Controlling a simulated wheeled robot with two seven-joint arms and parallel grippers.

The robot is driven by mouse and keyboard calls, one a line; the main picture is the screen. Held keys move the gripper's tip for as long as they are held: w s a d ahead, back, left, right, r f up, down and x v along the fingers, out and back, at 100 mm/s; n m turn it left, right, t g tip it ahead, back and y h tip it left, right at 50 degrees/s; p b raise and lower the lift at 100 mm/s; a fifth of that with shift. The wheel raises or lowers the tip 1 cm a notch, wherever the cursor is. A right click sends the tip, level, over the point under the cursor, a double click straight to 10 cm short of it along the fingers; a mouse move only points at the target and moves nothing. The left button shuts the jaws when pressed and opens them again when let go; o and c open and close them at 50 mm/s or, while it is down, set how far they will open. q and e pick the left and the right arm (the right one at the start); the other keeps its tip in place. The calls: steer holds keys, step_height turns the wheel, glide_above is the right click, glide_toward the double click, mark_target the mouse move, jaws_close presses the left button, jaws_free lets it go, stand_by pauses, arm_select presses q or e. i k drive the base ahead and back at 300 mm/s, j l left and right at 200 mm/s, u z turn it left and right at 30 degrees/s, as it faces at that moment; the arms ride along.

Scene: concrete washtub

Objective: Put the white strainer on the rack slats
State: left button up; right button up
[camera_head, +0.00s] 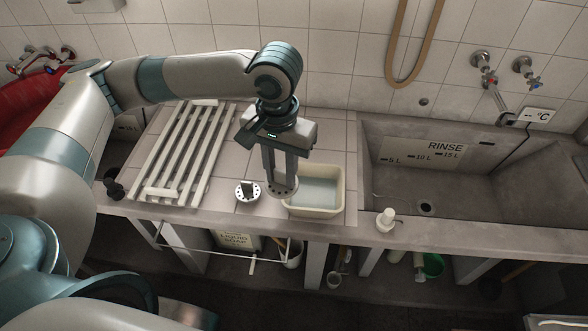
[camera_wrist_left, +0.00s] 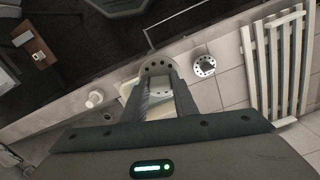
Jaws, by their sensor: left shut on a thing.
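A white strainer (camera_head: 247,196) with holes and a dark knob lies on the tiled counter; it also shows in the left wrist view (camera_wrist_left: 204,66). My left gripper (camera_head: 281,181) points down just right of it, shut on a second, greyer perforated disc, a grey strainer (camera_head: 281,192), also in the left wrist view (camera_wrist_left: 157,67). The grey strainer overlaps the left edge of the cream basin; its height above the counter is hard to tell. The white slatted rack (camera_head: 184,158) lies left of both strainers, its slats bare. My right gripper is not in view.
The cream basin (camera_head: 333,204) stands by the counter's front edge, right of my left gripper. A white bottle (camera_head: 386,220) stands on the sink's front ledge. The concrete rinse sink (camera_head: 466,190) is at right.

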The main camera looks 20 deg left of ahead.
mark_target(192, 152)
steer(key=i, duration=0.8)
steer(key=u, duration=1.15)
